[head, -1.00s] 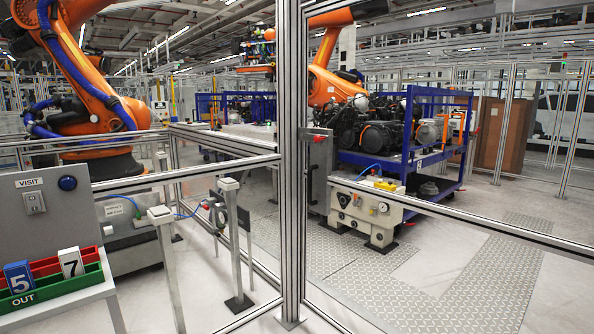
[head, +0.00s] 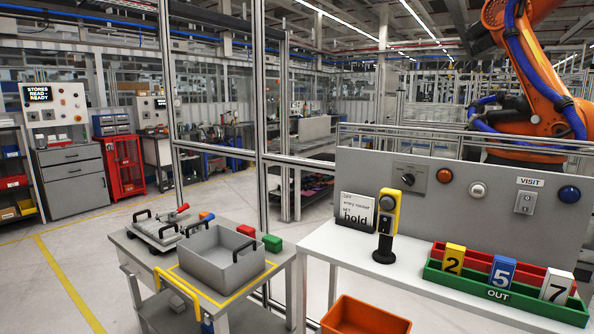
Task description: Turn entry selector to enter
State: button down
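A black rotary selector (head: 408,178) sits on a plate at the left part of the grey upright panel (head: 455,212). It looks like the entry selector; its markings are too small to read. A card (head: 357,214) with "hold" in large print stands on the white table in front of the panel, left of and below the selector. My gripper is not in view.
A yellow and black device (head: 388,215) stands on the white table (head: 345,252) before the panel. A cart (head: 150,262) is left; an orange bin (head: 365,316) is below.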

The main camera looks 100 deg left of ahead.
aim_at(408, 179)
jog(key=u, duration=2.05)
jog(key=i, duration=1.35)
jog(key=u, duration=0.2)
